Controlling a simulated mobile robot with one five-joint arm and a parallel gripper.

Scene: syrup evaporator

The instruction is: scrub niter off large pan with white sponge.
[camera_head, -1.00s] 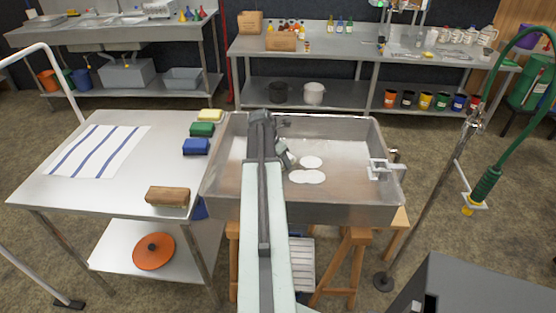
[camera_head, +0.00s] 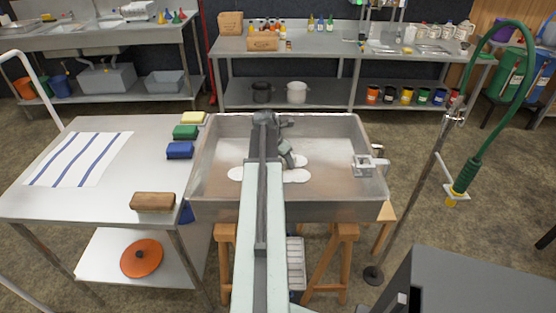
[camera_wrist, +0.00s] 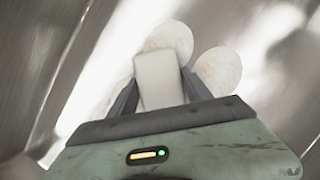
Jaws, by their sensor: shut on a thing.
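The large pan (camera_head: 345,208) is a shallow metal tray on a wooden stand. White round niter patches lie on its floor: one at the back (camera_head: 299,160), one in front of it (camera_head: 297,176) and one left of my arm (camera_head: 235,174). My gripper (camera_wrist: 158,88) is shut on the white sponge (camera_wrist: 161,70), a pale block between its fingers. In the wrist view, niter patches (camera_wrist: 218,70) show beside and beyond the sponge. In the head view my gripper is inside the pan near the patches, and my arm hides the sponge. I cannot tell whether the sponge touches the floor.
A steel table (camera_head: 85,205) at left holds a striped towel (camera_head: 80,159), yellow (camera_head: 193,118), green (camera_head: 185,132) and blue (camera_head: 180,150) sponges and a brown block (camera_head: 153,202). A metal fitting (camera_head: 368,165) is at the pan's right side. A hose stand (camera_head: 412,195) stands further right.

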